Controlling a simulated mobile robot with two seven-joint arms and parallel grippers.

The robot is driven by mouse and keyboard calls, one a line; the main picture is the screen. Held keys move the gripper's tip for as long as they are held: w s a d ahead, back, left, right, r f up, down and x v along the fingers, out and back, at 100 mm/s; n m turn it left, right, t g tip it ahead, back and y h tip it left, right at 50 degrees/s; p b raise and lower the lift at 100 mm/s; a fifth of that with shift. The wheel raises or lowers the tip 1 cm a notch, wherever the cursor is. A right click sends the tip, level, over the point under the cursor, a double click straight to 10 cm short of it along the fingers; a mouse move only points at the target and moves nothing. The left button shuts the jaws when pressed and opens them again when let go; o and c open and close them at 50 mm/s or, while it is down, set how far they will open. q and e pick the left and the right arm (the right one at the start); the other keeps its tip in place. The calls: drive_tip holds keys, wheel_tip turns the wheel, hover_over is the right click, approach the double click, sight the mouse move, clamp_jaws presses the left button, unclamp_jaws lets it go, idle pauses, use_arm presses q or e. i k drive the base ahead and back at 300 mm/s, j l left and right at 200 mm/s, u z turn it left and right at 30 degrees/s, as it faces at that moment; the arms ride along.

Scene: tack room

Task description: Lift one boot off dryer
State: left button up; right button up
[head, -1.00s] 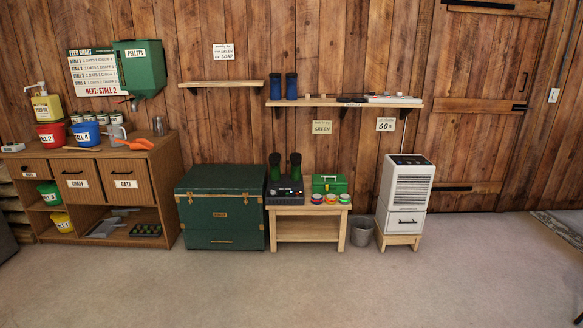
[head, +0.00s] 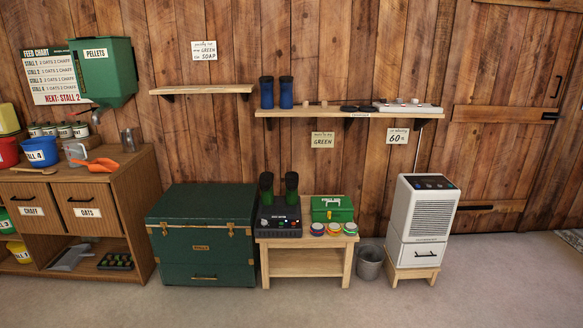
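Two dark green boots stand side by side on the boot dryer, a left one (head: 266,189) and a right one (head: 291,188). The dryer (head: 279,223) is a dark box with a small panel on its front. It sits on the left part of a low wooden bench (head: 307,262). Another pair of boots, blue (head: 267,93) and (head: 286,92), stands on the wall shelf above. Neither of my grippers shows in the head view.
On the bench are a green box (head: 332,208) and several small round tins (head: 334,229). A green trunk (head: 203,232) stands left of the bench. A grey bucket (head: 370,262) and a white dehumidifier (head: 423,215) stand right. The floor in front is clear.

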sight(266, 177)
drive_tip(key=i, duration=2.8)
drive_tip(key=i+u, duration=0.15)
drive_tip(key=i, duration=0.45)
